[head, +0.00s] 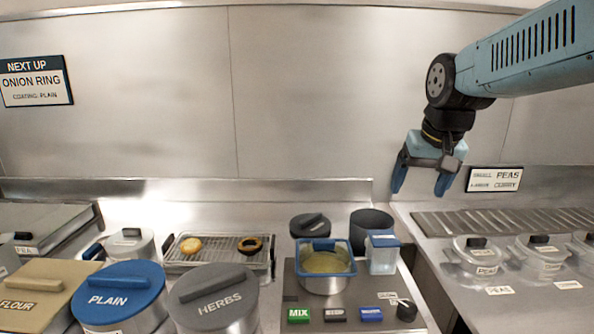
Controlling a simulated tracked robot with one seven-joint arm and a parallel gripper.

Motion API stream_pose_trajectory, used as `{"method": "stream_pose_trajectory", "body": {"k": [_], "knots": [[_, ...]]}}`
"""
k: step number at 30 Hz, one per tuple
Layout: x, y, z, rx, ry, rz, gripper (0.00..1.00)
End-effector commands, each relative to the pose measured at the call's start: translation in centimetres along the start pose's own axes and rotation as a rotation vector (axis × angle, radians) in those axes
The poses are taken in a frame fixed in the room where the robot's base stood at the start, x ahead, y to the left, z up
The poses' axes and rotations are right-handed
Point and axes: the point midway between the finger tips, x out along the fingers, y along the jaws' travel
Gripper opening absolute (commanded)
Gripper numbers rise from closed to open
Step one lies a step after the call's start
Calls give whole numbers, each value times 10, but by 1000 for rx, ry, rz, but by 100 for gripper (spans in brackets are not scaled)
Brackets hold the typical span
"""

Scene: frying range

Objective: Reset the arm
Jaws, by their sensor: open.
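My gripper (423,180) hangs from my blue arm in the upper right of the head view. Its two blue fingers point down and stand apart, with nothing between them.
A rack (219,256) holds two rings. PLAIN (120,292) and HERBS (213,298) lidded pots stand in front. Lidded jars (477,256) are at right. The air around my gripper is clear.

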Motion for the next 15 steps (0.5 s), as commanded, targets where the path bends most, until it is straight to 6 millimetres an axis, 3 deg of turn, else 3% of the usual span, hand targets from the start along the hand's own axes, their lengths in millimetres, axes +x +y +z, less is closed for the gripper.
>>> {"method": "stream_pose_trajectory", "body": {"k": [9, 15], "knots": [[-15, 6, 83, -69, 94, 6, 83], [-14, 7, 114, -99, 129, 16, 83]]}}
